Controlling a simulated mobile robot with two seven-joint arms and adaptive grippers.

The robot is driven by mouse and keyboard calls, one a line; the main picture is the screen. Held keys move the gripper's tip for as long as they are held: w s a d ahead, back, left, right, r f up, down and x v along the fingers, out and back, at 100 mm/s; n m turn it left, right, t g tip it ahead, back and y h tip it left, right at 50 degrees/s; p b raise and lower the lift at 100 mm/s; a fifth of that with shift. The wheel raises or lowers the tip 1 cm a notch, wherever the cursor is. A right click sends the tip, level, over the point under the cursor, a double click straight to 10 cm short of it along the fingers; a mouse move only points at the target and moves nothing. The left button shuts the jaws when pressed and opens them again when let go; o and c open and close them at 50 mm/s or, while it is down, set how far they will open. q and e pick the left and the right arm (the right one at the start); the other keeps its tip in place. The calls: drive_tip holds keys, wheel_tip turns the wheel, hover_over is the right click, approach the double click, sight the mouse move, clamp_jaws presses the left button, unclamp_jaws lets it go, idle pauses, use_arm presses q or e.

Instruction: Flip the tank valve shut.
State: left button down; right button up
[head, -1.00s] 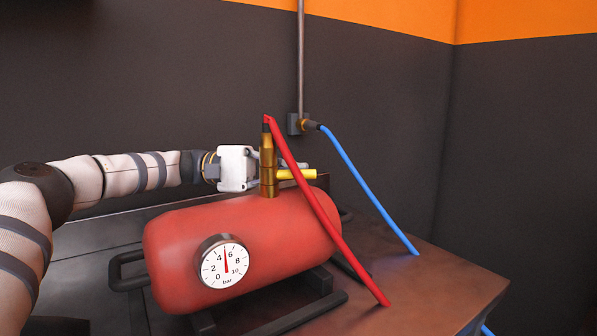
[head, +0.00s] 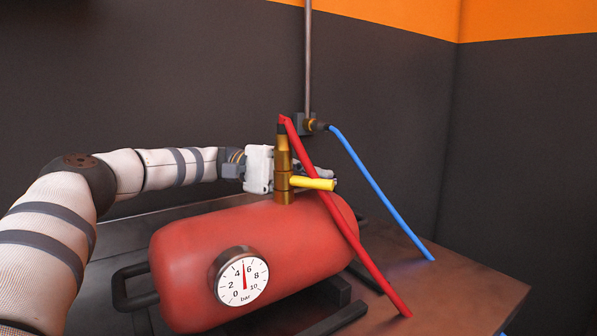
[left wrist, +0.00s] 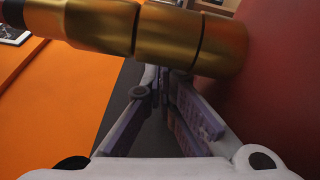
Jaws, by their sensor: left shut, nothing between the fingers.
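The red tank (head: 185,255) lies on the bench with a brass valve (head: 283,165) upright on its top. The valve's yellow lever (head: 314,184) sticks out to the right and slightly toward the head camera. My left gripper (head: 320,171) is shut and empty; it reaches past the far side of the valve, with its fingers behind the lever. Whether they touch the lever cannot be told. In the left wrist view the brass valve (left wrist: 170,35) crosses in front of the closed fingers (left wrist: 166,85); the lever is hidden there. My right gripper is out of view.
A red hose (head: 345,220) runs from the valve top down to the bench (head: 455,285). A blue hose (head: 375,185) hangs from a wall fitting (head: 309,124) behind. The round gauge (head: 241,277) reads about 5 bar. The bench's right side is mostly clear.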

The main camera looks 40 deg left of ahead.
use_arm(q)
drive_tip(key=shift+d+f+m+g, duration=0.2)
drive_tip(key=shift+d+m+g, duration=0.1)
drive_tip(key=shift+g, duration=0.2)
drive_tip(key=shift+g+b, duration=0.3)
drive_tip(key=shift+s+d+r+m+g, duration=0.1)
drive_tip(key=shift+r+m+g, duration=0.05)
drive_tip(key=shift+m+g, duration=0.2)
drive_tip(key=shift+r, duration=0.1)
wheel_tip(320, 180, up, 10)
idle(0.5)
